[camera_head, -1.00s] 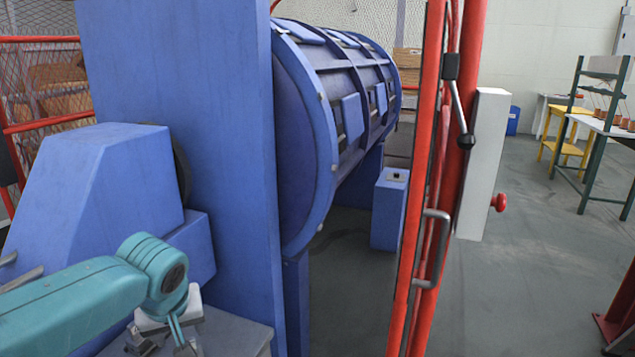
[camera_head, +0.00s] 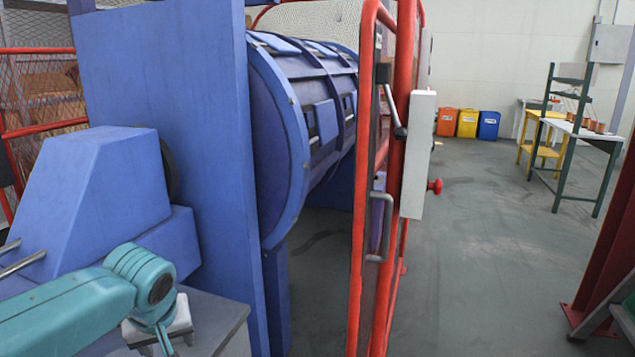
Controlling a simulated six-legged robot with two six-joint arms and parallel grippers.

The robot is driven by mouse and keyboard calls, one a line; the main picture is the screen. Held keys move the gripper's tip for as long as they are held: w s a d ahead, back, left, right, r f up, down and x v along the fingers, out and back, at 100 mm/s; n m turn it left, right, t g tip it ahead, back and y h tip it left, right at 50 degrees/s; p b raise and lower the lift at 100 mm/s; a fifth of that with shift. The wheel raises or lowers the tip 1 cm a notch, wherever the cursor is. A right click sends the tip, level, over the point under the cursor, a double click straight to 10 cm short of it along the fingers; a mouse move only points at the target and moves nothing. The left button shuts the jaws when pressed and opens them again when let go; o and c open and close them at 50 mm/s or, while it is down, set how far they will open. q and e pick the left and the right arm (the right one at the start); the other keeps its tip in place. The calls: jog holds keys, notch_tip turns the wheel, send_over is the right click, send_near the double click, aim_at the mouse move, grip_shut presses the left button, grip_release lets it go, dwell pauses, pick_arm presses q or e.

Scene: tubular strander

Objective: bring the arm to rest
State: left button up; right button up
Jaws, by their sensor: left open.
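My left arm comes in from the lower left, its teal links bent down at the wrist. My left gripper (camera_head: 163,343) is at the bottom edge, below the teal wrist joint, with its fingers pointing down and partly cut off by the frame. It is open, and I see nothing between the fingers. It is in front of the grey top (camera_head: 215,318) of a low block beside the blue machine; I cannot tell whether it touches. My right gripper is not in view.
The blue strander drum (camera_head: 300,125) stands behind a tall blue plate (camera_head: 165,130). A red gate frame (camera_head: 362,200) with a grey box (camera_head: 417,150) and red knob (camera_head: 435,186) stands right of it. Open grey floor (camera_head: 480,240) lies beyond, with coloured bins (camera_head: 467,123) and a table (camera_head: 580,130).

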pick_arm(q)
jog(key=s+d+f+m+g+h, duration=0.1)
jog(key=s+d+f, duration=0.15)
jog(key=f, duration=0.65)
jog(key=s+d+f+m+g+h, duration=0.15)
jog(key=d+f, duration=0.25)
jog(key=f, duration=0.5)
jog(key=s+d+f+m+h, duration=0.1)
jog(key=s+d+f+h, duration=0.2)
jog(key=f, duration=0.6)
jog(key=s+d+f+g, duration=0.1)
jog(key=s+d+f, duration=0.1)
jog(key=s+f, duration=0.5)
jog(key=s+d+f, duration=0.2)
jog(key=s+f, duration=0.3)
jog(key=s, duration=0.5)
notch_tip(320, 180, up, 16)
jog(key=p, duration=1.5)
jog(key=shift+f, duration=0.2)
